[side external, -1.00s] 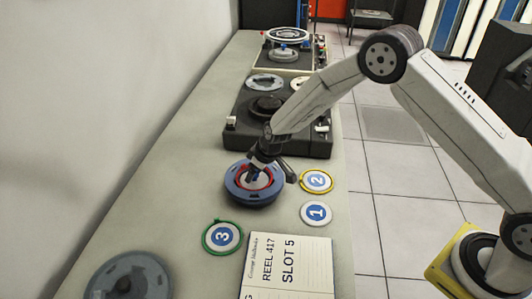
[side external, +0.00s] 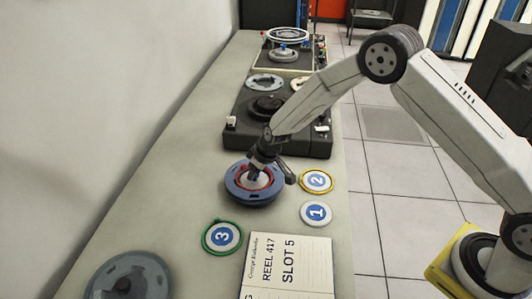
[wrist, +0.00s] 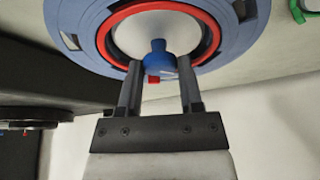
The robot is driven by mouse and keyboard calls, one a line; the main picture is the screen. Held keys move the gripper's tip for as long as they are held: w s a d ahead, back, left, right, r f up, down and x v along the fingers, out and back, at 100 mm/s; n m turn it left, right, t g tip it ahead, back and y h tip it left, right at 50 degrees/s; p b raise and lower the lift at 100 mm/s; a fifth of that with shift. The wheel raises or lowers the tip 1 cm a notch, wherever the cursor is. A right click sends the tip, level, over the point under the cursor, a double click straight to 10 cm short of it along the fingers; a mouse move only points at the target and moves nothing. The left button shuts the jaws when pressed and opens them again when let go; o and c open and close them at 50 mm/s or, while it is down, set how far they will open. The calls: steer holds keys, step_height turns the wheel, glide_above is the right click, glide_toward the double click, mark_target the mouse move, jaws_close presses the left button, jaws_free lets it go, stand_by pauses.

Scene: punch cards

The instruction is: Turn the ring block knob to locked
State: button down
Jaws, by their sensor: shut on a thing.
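A blue reel-like disc (side external: 236,190) with a red ring and a pale centre lies on the table, partly hidden by my gripper. The wrist view shows its blue rim (wrist: 80,12), the red ring (wrist: 107,38) and a blue knob (wrist: 158,58) standing at the centre. A small red tab (wrist: 153,79) shows at the knob's near side, with a whitish piece beside it. My gripper (side external: 257,174) reaches down to the disc's centre. In the wrist view my gripper (wrist: 160,68) has one finger on each side of the knob, shut on it. The exact finger contact is hard to see.
Numbered tokens 1 (side external: 316,214), 2 (side external: 317,181) and 3 (side external: 222,237) lie around the disc. A card reading "REEL 417 SLOT 5" (side external: 290,265) lies in front. A dark tape deck (side external: 240,138) stands behind, and a grey reel (side external: 150,275) lies front left.

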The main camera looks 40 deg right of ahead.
steer(key=shift+a+m+h, duration=0.1)
steer(key=shift+m+h, duration=0.45)
steer(key=shift+m, duration=0.85)
steer(key=shift+a+m+h, duration=0.1)
steer(key=shift+m+h, duration=0.45)
steer(key=shift+m, duration=1.45)
steer(key=shift+a+m+g+h, duration=0.1)
steer(key=shift+m+g+h, duration=0.4)
steer(key=shift+m, duration=1.15)
steer(key=shift+a+m+g+h, duration=0.1)
steer(key=shift+m+h, duration=0.7)
steer(key=shift+m, duration=0.85)
steer(key=shift+c, duration=1.3)
jaws_free()
steer(key=v, duration=0.7)
steer(key=shift+r, duration=0.35)
